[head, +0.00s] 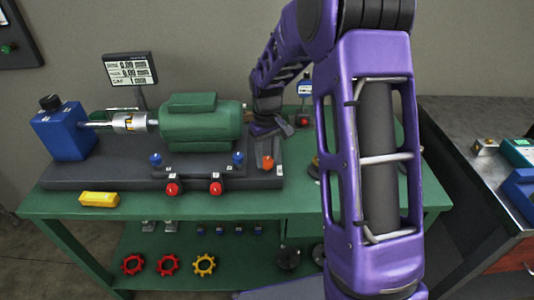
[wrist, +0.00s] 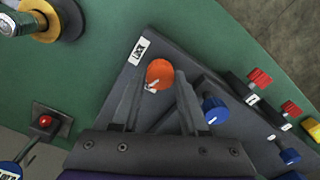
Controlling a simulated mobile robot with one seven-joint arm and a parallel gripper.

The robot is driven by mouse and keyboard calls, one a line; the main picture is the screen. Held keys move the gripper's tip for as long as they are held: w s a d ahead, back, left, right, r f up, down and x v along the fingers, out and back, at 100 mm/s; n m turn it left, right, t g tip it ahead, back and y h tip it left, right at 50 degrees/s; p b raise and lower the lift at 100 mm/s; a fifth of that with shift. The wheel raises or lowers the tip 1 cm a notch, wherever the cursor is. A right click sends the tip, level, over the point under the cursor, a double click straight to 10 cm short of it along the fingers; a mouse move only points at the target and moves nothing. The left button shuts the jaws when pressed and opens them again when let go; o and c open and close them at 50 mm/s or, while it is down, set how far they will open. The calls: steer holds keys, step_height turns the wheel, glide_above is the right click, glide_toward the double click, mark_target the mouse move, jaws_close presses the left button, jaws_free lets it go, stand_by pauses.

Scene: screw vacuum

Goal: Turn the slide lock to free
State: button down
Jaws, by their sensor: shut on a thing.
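An orange round knob (wrist: 160,72), which I take to be the slide lock, stands at the end of the dark base plate (wrist: 192,60). It has a white mark on its near side, and a small white label (wrist: 139,50) lies beside it. It also shows in the head view (head: 267,163), at the right end of the plate. My gripper (wrist: 160,80) has one finger on each side of the knob and is shut on it. The label is too small to read.
Blue knobs (wrist: 214,108) and red knobs (wrist: 260,78) stand along the plate near the gripper. The green motor (head: 201,122) is left of it, with a blue block (head: 63,131) and a display (head: 130,70) further left. A yellow block (head: 99,199) lies on the green table's front edge.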

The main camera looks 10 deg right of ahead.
mark_target(267, 160)
steer(key=shift+n+p, duration=0.45)
steer(key=shift+n, duration=1.15)
steer(key=shift+c, duration=2.1)
jaws_free()
steer(key=shift+r, duration=0.1)
step_height(267, 160, up, 17)
steer(key=p, duration=0.2)
steer(key=shift+r, duration=0.1)
